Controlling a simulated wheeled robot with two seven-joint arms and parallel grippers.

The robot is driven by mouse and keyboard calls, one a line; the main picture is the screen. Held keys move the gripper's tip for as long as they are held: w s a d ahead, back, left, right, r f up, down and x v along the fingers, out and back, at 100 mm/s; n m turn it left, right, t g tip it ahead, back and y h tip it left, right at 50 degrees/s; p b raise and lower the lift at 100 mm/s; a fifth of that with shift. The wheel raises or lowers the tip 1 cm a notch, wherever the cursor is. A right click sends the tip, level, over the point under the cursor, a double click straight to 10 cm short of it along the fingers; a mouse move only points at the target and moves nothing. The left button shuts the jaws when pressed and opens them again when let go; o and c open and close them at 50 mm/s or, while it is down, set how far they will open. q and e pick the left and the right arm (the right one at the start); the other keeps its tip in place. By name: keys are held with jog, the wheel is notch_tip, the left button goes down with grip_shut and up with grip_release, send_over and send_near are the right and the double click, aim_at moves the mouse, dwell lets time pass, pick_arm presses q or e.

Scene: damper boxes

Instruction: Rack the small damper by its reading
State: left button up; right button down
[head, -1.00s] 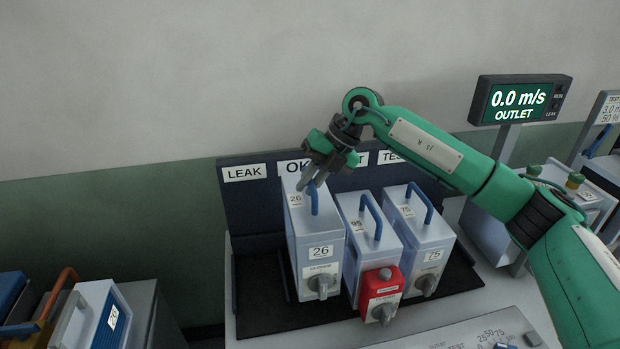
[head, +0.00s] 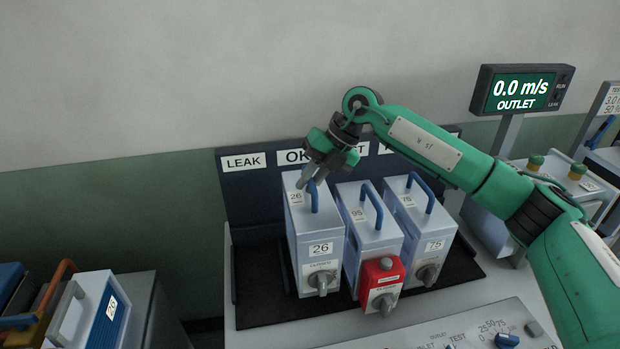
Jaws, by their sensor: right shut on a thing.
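A pale blue-grey damper box (head: 307,226) marked 26 stands upright in the black rack (head: 262,296), in front of the OK sign (head: 293,157). It has a blue top handle and a grey knob, with a plate that seems to read CLOSED. My right gripper (head: 311,184) is shut on its handle from above. I cannot tell whether its base touches the rack floor. Beside it on the right stand a box (head: 366,240) marked 95 with a red cover on its front, and a box (head: 420,225) marked 75. My left gripper is out of view.
The rack space below the LEAK sign (head: 243,162) is empty. A display (head: 521,91) reads 0.0 m/s OUTLET at the right. A control panel (head: 440,335) lies in front. More boxes (head: 88,318) stand at the lower left. My right arm covers the right-hand signs.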

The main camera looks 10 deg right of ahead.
aim_at(309, 197)
jog(key=shift+f, duration=0.3)
jog(key=shift+f, duration=0.15)
dwell(0.3)
jog(key=shift+f+b, duration=1.25)
jog(key=shift+f, duration=1)
jog(key=c, duration=1.3)
grip_release()
jog(key=shift+s, duration=0.1)
jog(key=shift+c, duration=0.2)
